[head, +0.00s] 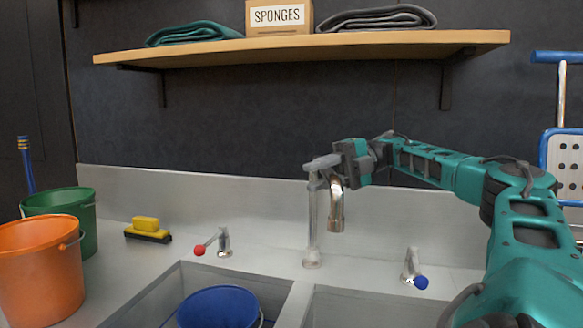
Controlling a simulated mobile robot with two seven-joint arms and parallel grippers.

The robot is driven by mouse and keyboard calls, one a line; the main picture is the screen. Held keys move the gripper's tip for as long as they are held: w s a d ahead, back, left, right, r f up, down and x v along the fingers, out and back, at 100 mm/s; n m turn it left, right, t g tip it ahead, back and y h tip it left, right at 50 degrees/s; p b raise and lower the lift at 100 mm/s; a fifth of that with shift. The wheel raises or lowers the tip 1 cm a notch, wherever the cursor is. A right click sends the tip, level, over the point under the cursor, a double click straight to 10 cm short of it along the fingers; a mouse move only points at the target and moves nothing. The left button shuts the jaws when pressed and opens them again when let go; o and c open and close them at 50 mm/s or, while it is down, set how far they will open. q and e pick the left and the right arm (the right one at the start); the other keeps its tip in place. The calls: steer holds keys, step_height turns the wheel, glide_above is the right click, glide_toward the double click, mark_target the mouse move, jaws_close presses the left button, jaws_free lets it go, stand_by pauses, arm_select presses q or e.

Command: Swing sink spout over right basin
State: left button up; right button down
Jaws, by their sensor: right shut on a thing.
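The sink spout (336,210) is a chrome faucet on an upright post behind the divider between the two basins. Its down-turned outlet hangs to the right of the post, near the back of the right basin (375,308). My right gripper (333,163) is shut on the spout near its top; the fingers partly hide the spout there. The left basin (142,296) holds a blue bucket (218,308). My left gripper is not in view.
A red-knobbed tap (200,249) and a blue-knobbed tap (421,282) flank the spout. Orange (40,272) and green (85,225) buckets and a yellow-topped brush (146,225) stand left. A wooden shelf (300,46) with a sponges box (278,16) hangs above.

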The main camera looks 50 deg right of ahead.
steer(key=shift+s+d+r+n+g+y+p, duration=0.3)
steer(key=shift+s+d+n+g+p, duration=0.15)
steer(key=shift+p, duration=0.4)
steer(key=shift+s+d+p, duration=0.1)
steer(key=shift+s+p, duration=0.1)
steer(key=shift+p, duration=0.15)
steer(key=shift+s+d+f+n+g+p, duration=0.25)
steer(key=shift+s+n+g+p, duration=0.1)
steer(key=shift+g+p, duration=0.15)
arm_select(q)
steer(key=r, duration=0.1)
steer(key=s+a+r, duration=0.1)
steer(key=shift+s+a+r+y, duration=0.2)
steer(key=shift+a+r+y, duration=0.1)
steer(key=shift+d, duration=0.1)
arm_select(e)
steer(key=c, duration=0.9)
jaws_free()
steer(key=shift+w, duration=0.1)
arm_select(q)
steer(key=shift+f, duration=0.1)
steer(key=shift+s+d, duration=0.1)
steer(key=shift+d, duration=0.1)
arm_select(e)
steer(key=shift+d, duration=0.1)
